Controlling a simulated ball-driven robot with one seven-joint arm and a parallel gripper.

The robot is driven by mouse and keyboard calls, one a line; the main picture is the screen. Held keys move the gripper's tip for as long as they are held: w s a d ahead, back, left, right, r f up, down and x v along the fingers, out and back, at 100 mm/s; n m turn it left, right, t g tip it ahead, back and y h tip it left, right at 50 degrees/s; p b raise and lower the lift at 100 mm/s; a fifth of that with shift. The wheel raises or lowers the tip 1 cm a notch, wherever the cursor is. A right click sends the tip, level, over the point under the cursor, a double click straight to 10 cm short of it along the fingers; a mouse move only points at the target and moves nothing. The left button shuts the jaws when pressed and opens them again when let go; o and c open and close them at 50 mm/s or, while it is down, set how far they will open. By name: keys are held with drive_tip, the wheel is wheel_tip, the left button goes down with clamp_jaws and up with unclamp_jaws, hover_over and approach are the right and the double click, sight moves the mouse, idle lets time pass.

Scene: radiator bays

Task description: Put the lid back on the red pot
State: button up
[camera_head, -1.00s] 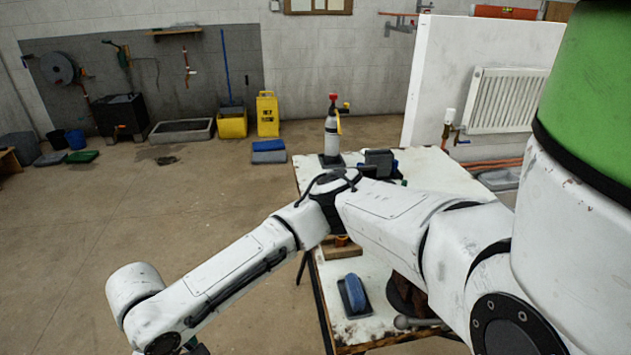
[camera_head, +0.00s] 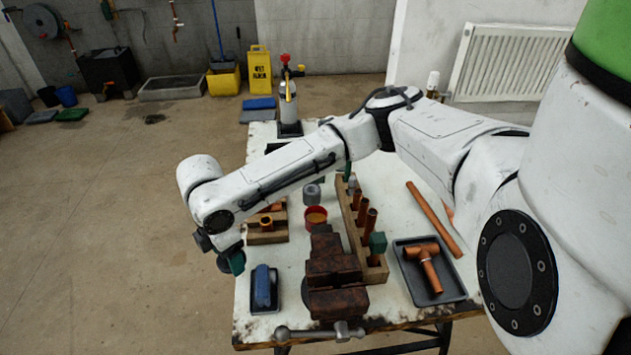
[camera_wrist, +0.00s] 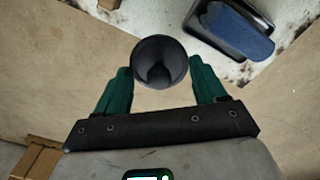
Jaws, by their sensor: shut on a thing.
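The red pot (camera_head: 316,216) stands upright on the bench, behind the rusty vise. Its top looks open, with a brownish inside. My gripper (camera_head: 230,262) points down at the bench's left edge, left of and nearer than the pot. Its green fingers are shut on a round, dark grey, hollow piece, which shows between the fingertips in the wrist view (camera_wrist: 161,62). It may be the lid, but I cannot tell for sure.
A blue block (camera_head: 262,287) lies in a dark tray right of my gripper. The vise (camera_head: 333,275), a wooden rack (camera_head: 352,225) of copper pipes and a grey cylinder (camera_head: 312,193) surround the pot. A black tray (camera_head: 410,285) holds a copper tee.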

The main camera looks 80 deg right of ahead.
drive_tip(key=s+d+r+n, duration=0.1)
drive_tip(key=s+d+n, duration=0.1)
drive_tip(key=d+n, duration=0.1)
drive_tip(key=s+d+r+n, duration=0.1)
drive_tip(key=s+d+n, duration=0.1)
drive_tip(key=d+n, duration=0.2)
drive_tip(key=s+d+r+n+p, duration=0.1)
drive_tip(key=s+d+r+n, duration=0.1)
drive_tip(key=n, duration=0.3)
drive_tip(key=shift+s+d+n, duration=0.1)
drive_tip(key=shift+d+n, duration=0.3)
drive_tip(key=shift+d, duration=0.35)
drive_tip(key=s+d+r+n+p, duration=0.1)
drive_tip(key=s+d+r+n, duration=0.3)
drive_tip(key=s+d+n, duration=0.7)
drive_tip(key=a+f+b, duration=0.1)
drive_tip(key=w+a+f+n+b, duration=0.1)
drive_tip(key=f+b, duration=0.1)
drive_tip(key=w+a+f+n+b, duration=0.1)
drive_tip(key=b, duration=0.1)
drive_tip(key=shift+f, duration=0.25)
drive_tip(key=shift+f+b, duration=0.4)
drive_tip(key=shift+f, duration=0.65)
drive_tip(key=shift+p, duration=0.8)
drive_tip(key=shift+f+p, duration=0.15)
drive_tip(key=shift+p, duration=0.5)
idle(0.4)
drive_tip(key=o, duration=1.1)
